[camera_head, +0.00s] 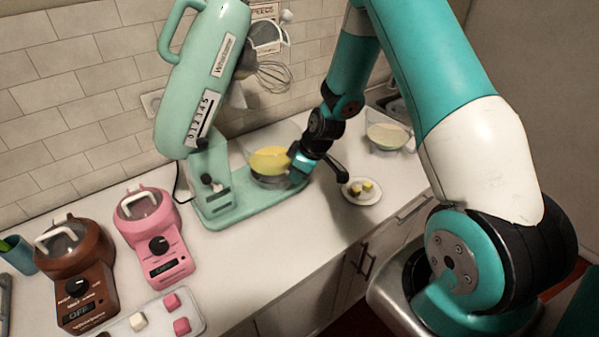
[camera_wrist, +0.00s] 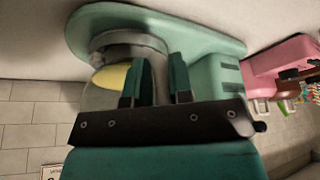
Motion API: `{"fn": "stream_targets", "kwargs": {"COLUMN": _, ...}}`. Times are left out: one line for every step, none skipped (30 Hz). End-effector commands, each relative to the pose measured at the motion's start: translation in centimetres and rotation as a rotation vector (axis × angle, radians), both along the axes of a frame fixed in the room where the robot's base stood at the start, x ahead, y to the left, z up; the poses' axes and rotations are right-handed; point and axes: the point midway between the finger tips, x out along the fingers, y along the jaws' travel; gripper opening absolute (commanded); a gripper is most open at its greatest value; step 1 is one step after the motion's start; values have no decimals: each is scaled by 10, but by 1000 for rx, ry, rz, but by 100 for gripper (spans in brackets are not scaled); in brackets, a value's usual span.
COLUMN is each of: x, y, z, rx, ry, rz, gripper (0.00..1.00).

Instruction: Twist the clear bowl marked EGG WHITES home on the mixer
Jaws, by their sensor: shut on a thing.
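The mint-green mixer (camera_head: 205,85) stands on the counter with its head tilted up. A clear bowl (camera_head: 262,178) with yellow contents sits upright at its base plate (camera_head: 222,212). No EGG WHITES marking can be read on it. My gripper (camera_head: 300,164) is at the bowl's right side, shut on the bowl. In the wrist view the bowl (camera_wrist: 98,97) is partly behind the fingers of my gripper (camera_wrist: 158,85), above the green base plate (camera_wrist: 190,35). The exact grip spot and the bowl's seat are hidden. Another clear bowl (camera_head: 387,137) with pale contents stands farther right.
A whisk (camera_head: 273,76) hangs from the raised head above the bowl. A small plate (camera_head: 361,196) with yellow pieces and a dark lever-like part (camera_head: 331,166) are right of the bowl. Pink (camera_head: 152,240) and brown (camera_head: 78,275) appliances and a tray (camera_head: 190,308) stand front left.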

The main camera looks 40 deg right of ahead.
Motion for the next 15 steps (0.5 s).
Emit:
{"fn": "stream_targets", "kwargs": {"x": 1, "y": 1, "z": 1, "rx": 3, "ry": -4, "rz": 3, "gripper": 0}}
{"fn": "stream_targets", "kwargs": {"x": 1, "y": 1, "z": 1, "rx": 3, "ry": -4, "rz": 3, "gripper": 0}}
{"fn": "stream_targets", "kwargs": {"x": 1, "y": 2, "z": 1, "rx": 2, "ry": -5, "rz": 2, "gripper": 0}}
{"fn": "stream_targets", "kwargs": {"x": 2, "y": 2, "z": 1, "rx": 2, "ry": -4, "rz": -1, "gripper": 0}}
{"fn": "stream_targets", "kwargs": {"x": 2, "y": 3, "z": 1, "rx": 2, "ry": -4, "rz": -7, "gripper": 0}}
{"fn": "stream_targets", "kwargs": {"x": 2, "y": 5, "z": 1, "rx": 3, "ry": -4, "rz": -18, "gripper": 0}}
{"fn": "stream_targets", "kwargs": {"x": 1, "y": 6, "z": 1, "rx": 3, "ry": -3, "rz": -28, "gripper": 0}}
{"fn": "stream_targets", "kwargs": {"x": 1, "y": 8, "z": 1, "rx": 3, "ry": -2, "rz": -40, "gripper": 0}}
{"fn": "stream_targets", "kwargs": {"x": 2, "y": 10, "z": 1, "rx": 2, "ry": -3, "rz": -54, "gripper": 0}}
{"fn": "stream_targets", "kwargs": {"x": 2, "y": 12, "z": 1, "rx": 2, "ry": -3, "rz": -65, "gripper": 0}}
{"fn": "stream_targets", "kwargs": {"x": 2, "y": 13, "z": 1, "rx": 2, "ry": -3, "rz": -77, "gripper": 0}}
{"fn": "stream_targets", "kwargs": {"x": 2, "y": 14, "z": 1, "rx": 3, "ry": -3, "rz": -88, "gripper": 0}}
{"fn": "stream_targets", "kwargs": {"x": 2, "y": 15, "z": 1, "rx": 3, "ry": -4, "rz": -96, "gripper": 0}}
{"fn": "stream_targets", "kwargs": {"x": 2, "y": 16, "z": 1, "rx": 3, "ry": -4, "rz": -104, "gripper": 0}}
{"fn": "stream_targets", "kwargs": {"x": 2, "y": 17, "z": 1, "rx": 3, "ry": -4, "rz": -109, "gripper": 0}}
